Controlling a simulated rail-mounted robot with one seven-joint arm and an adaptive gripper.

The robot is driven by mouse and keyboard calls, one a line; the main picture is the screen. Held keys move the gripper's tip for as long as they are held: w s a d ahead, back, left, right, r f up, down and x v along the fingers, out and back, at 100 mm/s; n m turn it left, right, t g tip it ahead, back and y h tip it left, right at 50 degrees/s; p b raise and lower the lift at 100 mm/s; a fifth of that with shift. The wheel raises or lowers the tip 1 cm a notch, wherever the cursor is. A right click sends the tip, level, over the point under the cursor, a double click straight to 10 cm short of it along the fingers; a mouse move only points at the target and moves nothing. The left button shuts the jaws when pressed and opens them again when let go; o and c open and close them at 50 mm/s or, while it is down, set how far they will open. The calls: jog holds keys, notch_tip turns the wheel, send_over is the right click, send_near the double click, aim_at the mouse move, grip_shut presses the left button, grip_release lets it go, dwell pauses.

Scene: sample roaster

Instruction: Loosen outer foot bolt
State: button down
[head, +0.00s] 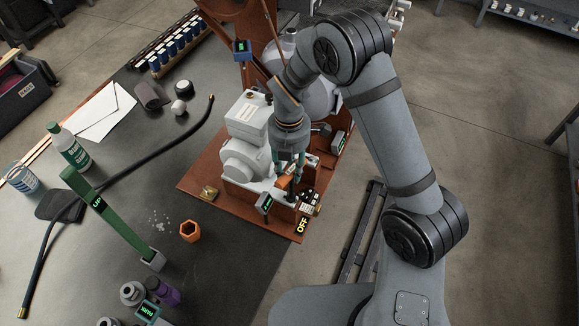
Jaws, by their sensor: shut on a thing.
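The sample roaster's grey motor housing (247,125) stands on a red-brown base plate (205,172). My gripper (296,172) points down at the front right of the housing and is shut on a small orange piece (284,183), close above the white foot area. My gripper and the housing hide most of that contact. I cannot tell whether the piece touches a bolt, and I cannot pick out the outer foot bolt. A small brass-coloured block (209,192) sits at the left front of the base plate.
On the dark table are an orange hex nut-shaped cup (190,231), a green "UP" bar (107,214), a black hose (150,155) and a green-white bottle (69,147).

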jog(key=shift+r+n, duration=0.1)
jog(key=shift+n, duration=0.8)
jog(key=shift+m, duration=0.7)
jog(key=shift+r+p, duration=1.3)
jog(key=shift+r, duration=0.3)
